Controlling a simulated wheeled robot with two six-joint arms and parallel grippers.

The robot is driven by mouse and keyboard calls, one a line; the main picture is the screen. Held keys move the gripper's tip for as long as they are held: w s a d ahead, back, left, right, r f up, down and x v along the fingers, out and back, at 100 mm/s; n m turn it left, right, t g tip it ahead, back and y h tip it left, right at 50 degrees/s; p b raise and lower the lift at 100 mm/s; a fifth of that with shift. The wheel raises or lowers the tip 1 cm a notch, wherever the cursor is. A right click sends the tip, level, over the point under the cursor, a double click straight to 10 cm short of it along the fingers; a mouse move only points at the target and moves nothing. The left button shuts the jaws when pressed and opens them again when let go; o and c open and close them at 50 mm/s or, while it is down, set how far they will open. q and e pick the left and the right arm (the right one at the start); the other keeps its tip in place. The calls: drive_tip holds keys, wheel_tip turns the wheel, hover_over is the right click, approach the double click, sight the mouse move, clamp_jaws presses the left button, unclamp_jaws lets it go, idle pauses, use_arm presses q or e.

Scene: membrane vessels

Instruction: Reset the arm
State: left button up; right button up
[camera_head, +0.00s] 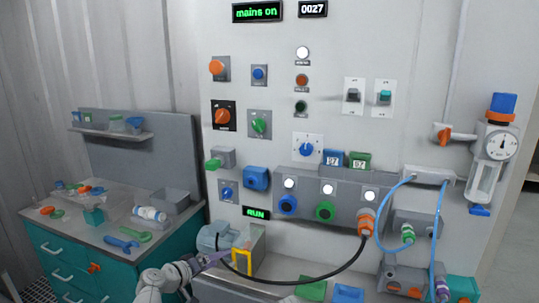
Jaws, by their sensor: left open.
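My left gripper (215,259) reaches in from the bottom of the head view, its arm coming up from the lower left. Its jaws are open, and I see nothing held between them. It is in front of a grey-blue rounded vessel (208,238) and to the left of a yellow frame (241,262). I cannot tell whether it touches either. My right gripper is not in view.
A pale control panel (390,45) with knobs, switches and sockets stands ahead. A black cable (330,274) hangs from an orange plug (366,221). Blue hoses (437,225) hang at the right. A teal cabinet (65,262) with a cluttered top stands at the left.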

use_arm(q)
drive_tip(key=s+d+f+m+g+y, duration=0.35)
drive_tip(key=s+f+g, duration=0.35)
drive_tip(key=s+f, duration=0.35)
drive_tip(key=s+a+f+g+y, duration=0.4)
drive_tip(key=s+y, duration=0.1)
drive_tip(key=s, duration=0.3)
drive_tip(key=s+d+r+m+g+y+p, duration=0.1)
drive_tip(key=s+d+r+m+p, duration=0.2)
drive_tip(key=d, duration=0.7)
drive_tip(key=s+r+p, duration=0.2)
drive_tip(key=s, duration=0.1)
drive_tip(key=shift+d+m, duration=0.25)
drive_tip(key=shift+m, duration=0.1)
